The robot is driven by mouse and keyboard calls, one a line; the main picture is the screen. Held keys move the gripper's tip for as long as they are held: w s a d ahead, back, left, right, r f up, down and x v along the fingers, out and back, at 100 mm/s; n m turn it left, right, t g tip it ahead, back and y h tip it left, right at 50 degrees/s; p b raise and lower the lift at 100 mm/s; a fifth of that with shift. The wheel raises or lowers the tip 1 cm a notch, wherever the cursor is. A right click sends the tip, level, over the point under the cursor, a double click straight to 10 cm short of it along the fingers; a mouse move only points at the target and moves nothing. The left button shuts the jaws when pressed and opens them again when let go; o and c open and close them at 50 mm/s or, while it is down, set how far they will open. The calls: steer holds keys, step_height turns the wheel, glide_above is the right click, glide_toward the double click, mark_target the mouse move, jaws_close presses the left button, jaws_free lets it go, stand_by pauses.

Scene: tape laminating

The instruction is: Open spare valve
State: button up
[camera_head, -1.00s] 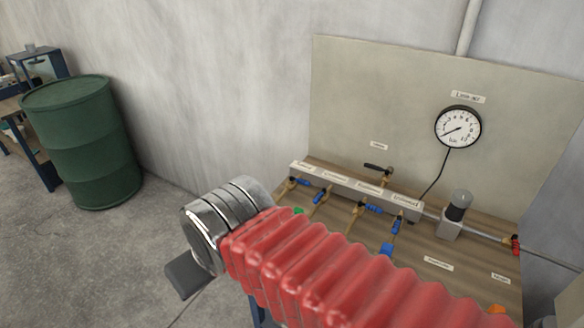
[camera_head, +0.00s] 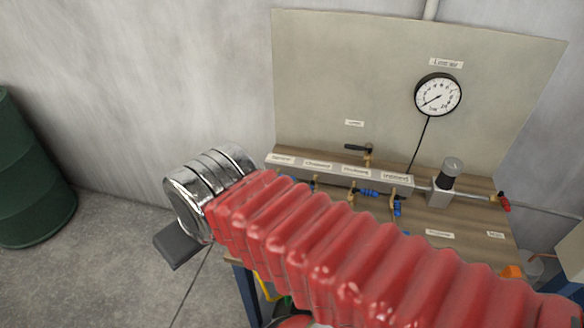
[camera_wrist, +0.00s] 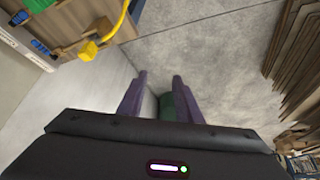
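Several valves with blue handles sit along a grey manifold (camera_head: 340,178) on the bench against the panel. Two of the blue handles (camera_head: 369,193) (camera_head: 397,207) show clearly in the head view; others are partly behind my red-sleeved arm. The manifold labels are too small to read surely, so I cannot tell which valve is the spare one. My gripper (camera_wrist: 160,100) is open and empty, its two purple fingers apart. It points at the floor area left of the bench, away from the valves. In the wrist view blue handles (camera_wrist: 19,18) lie at the upper left.
A pressure gauge (camera_head: 438,95) hangs on the beige panel (camera_head: 330,70). A black-handled valve (camera_head: 358,148), a regulator (camera_head: 447,180) and a red-handled valve (camera_head: 503,201) are on the bench. A yellow hose fitting (camera_wrist: 88,50) hangs at the bench edge. A green barrel (camera_head: 30,175) stands left.

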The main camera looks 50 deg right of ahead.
stand_by(0.3)
steer(key=w+d+r+m+g, duration=0.1)
steer(key=w+d+m, duration=0.2)
steer(key=d+m, duration=0.3)
steer(key=w+d+r+m+g+y, duration=0.1)
steer(key=w+d+m, duration=0.1)
steer(key=d+m, duration=0.35)
steer(key=w+d+r+m+g, duration=0.1)
steer(key=w+d+m, duration=0.2)
steer(key=d+m, duration=0.25)
steer(key=s+d+f+m+y, duration=0.1)
steer(key=d+m, duration=0.6)
steer(key=d, duration=0.4)
steer(key=s+d+f+m+y, duration=0.1)
steer(key=d+f+m+y, duration=0.1)
steer(key=d+m, duration=0.5)
steer(key=d, duration=0.5)
steer(key=shift+s+f, duration=0.2)
steer(key=shift+s, duration=0.15)
steer(key=shift+a+f, duration=0.1)
steer(key=x, duration=1.3)
steer(key=shift+w+a+f, duration=0.1)
steer(key=shift+w+f, duration=0.1)
steer(key=shift+w, duration=0.15)
